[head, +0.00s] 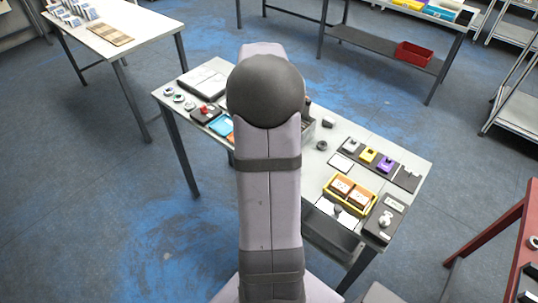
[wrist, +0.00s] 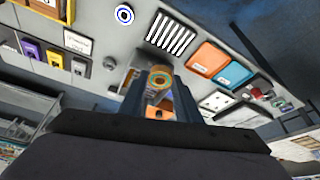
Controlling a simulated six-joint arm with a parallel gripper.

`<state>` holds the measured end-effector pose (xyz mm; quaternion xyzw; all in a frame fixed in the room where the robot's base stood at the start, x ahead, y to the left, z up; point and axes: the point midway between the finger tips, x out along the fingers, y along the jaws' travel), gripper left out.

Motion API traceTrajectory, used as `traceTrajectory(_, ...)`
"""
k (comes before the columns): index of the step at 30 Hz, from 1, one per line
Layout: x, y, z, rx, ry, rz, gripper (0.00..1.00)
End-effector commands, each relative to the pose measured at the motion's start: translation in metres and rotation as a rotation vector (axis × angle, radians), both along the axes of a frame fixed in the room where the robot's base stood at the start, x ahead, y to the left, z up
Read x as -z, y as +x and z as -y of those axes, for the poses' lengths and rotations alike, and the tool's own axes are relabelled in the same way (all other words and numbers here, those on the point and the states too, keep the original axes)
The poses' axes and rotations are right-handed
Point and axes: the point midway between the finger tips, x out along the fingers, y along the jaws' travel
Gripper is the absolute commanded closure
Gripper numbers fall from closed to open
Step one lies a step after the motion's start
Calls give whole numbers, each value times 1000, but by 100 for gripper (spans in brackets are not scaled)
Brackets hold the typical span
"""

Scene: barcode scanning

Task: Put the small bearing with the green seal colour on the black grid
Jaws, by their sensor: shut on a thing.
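In the wrist view a small ring-shaped bearing (wrist: 159,78) with a greenish ring and an orange tint lies between the fingertips. My gripper (wrist: 157,88) is shut on it, over the table. The dark grid (wrist: 171,35) with pale stripes lies just beyond the fingers, slightly right of the bearing. The bearing appears apart from the grid; its height is hard to judge. In the head view my own arm hides the gripper, the held bearing and most of the middle of the table.
A blue-ringed round part (wrist: 124,14) lies left of the grid. Orange (wrist: 208,58) and blue (wrist: 231,73) panels lie to its right. In the head view, a yellow tray (head: 349,194) and coloured blocks (head: 368,155) stand at the right. Several round parts (head: 179,98) lie at the left end.

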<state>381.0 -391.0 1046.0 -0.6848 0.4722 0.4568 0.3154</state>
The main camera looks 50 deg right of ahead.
Motion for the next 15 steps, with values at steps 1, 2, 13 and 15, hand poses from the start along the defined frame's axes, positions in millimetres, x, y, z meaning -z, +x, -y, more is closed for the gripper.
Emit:
traceTrajectory(1, 10, -3, -6, -17, 2, -2, 97)
traceTrajectory(2, 15, -5, -9, -29, 3, -2, 97)
traceTrajectory(13, 36, 8, -8, -172, -2, 2, 97)
traceTrajectory(15, 34, 11, -5, -190, -2, 1, 97)
